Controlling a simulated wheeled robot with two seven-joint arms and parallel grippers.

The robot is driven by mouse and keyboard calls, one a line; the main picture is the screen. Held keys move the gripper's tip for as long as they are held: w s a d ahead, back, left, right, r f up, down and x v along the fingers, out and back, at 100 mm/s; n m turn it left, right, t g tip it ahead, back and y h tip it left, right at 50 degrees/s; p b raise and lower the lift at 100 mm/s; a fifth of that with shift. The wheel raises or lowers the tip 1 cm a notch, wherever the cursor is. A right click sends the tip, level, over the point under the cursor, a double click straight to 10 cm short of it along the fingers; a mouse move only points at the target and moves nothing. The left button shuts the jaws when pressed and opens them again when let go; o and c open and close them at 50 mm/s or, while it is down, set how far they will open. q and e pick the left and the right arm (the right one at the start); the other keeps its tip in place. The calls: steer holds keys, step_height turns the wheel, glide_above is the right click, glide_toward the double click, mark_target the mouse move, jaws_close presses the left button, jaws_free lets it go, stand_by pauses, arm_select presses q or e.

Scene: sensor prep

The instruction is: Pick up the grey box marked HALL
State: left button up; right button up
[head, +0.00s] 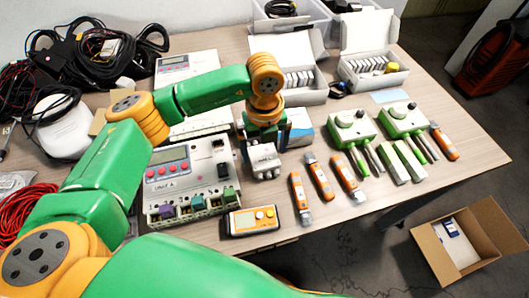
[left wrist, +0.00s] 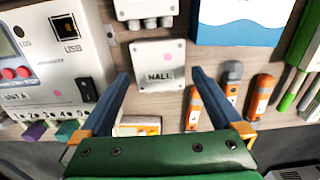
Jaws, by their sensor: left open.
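The grey box marked HALL (left wrist: 158,66) is pale, with a pink dot on its lid. In the left wrist view it lies between and beyond the fingers of my left gripper (left wrist: 160,78), which is open and empty. In the head view my left gripper (head: 265,128) points down over the table, and a pale box with cable glands (head: 264,158), which appears to be the HALL box, shows just below it. Its label cannot be read there. I cannot tell whether the fingers are beside the box or still above it. My right gripper is not in view.
Another pale box with glands (left wrist: 147,10) sits just beyond. The UNIT A device (head: 190,178) stands close on the left, an orange-yellow meter (head: 252,220) in front, and several orange testers (head: 319,177) to the right. A cardboard box (head: 425,250) stands on the floor.

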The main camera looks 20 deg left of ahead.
mark_target(264, 156)
arm_select(q)
step_height(264, 156, down, 3)
steer(key=shift+s+f, duration=0.1)
steer(key=shift+a+f, duration=0.1)
steer(key=shift+f, duration=0.3)
steer(key=c, duration=1.2)
